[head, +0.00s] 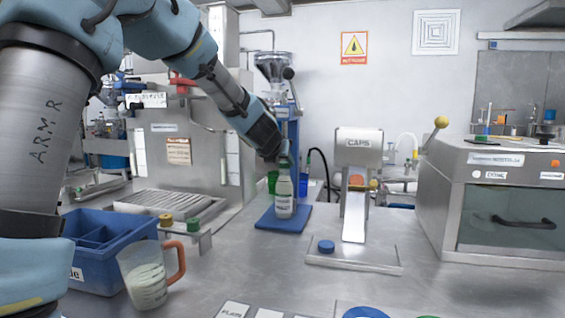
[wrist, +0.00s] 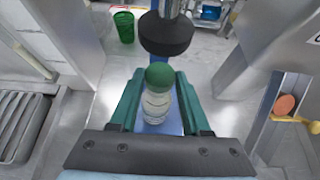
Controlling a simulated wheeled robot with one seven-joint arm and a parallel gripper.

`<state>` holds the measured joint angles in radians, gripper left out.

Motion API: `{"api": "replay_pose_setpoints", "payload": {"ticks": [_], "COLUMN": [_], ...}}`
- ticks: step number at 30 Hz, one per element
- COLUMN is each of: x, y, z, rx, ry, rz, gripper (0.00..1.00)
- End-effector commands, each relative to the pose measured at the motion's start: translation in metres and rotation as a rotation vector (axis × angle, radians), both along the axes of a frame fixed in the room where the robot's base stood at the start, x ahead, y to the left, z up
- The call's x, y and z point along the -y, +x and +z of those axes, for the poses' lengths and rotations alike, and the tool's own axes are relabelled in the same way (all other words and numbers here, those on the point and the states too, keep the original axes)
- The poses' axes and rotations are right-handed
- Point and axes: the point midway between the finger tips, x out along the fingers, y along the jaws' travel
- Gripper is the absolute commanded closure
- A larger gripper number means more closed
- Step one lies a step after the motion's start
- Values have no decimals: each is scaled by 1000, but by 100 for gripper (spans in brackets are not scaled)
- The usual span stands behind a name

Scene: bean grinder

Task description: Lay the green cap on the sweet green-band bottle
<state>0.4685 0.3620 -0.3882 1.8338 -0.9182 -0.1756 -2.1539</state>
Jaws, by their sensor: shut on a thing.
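My gripper (wrist: 159,78) has its teal fingers shut on the green cap (wrist: 160,74), which sits between the fingertips. A clear bottle with pale contents (wrist: 156,104) stands upright directly under the cap in the wrist view. In the head view the bottle (head: 284,195) stands on the blue base plate (head: 268,222) of the press, with my gripper (head: 285,156) right at its top. The cap lines up over the bottle's mouth. I cannot tell whether it touches the rim. The bottle's green band is not clear.
The press's black head (wrist: 166,35) is close beyond the fingertips. The caps dispenser (head: 358,160) stands to the right, with a blue cap (head: 326,246) on its base. A blue bin (head: 100,240) and a measuring jug (head: 145,275) are at left.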

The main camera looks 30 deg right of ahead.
Motion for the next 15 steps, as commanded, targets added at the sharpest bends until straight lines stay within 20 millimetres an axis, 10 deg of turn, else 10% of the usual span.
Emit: {"api": "replay_pose_setpoints", "payload": {"ticks": [10, 11, 15], "x": [0, 0, 0], "y": [0, 0, 0], "z": [-6, -6, -6], "rx": [1, 1, 0], "ry": [-1, -1, 0], "rz": [0, 0, 0], "gripper": [100, 52, 36]}}
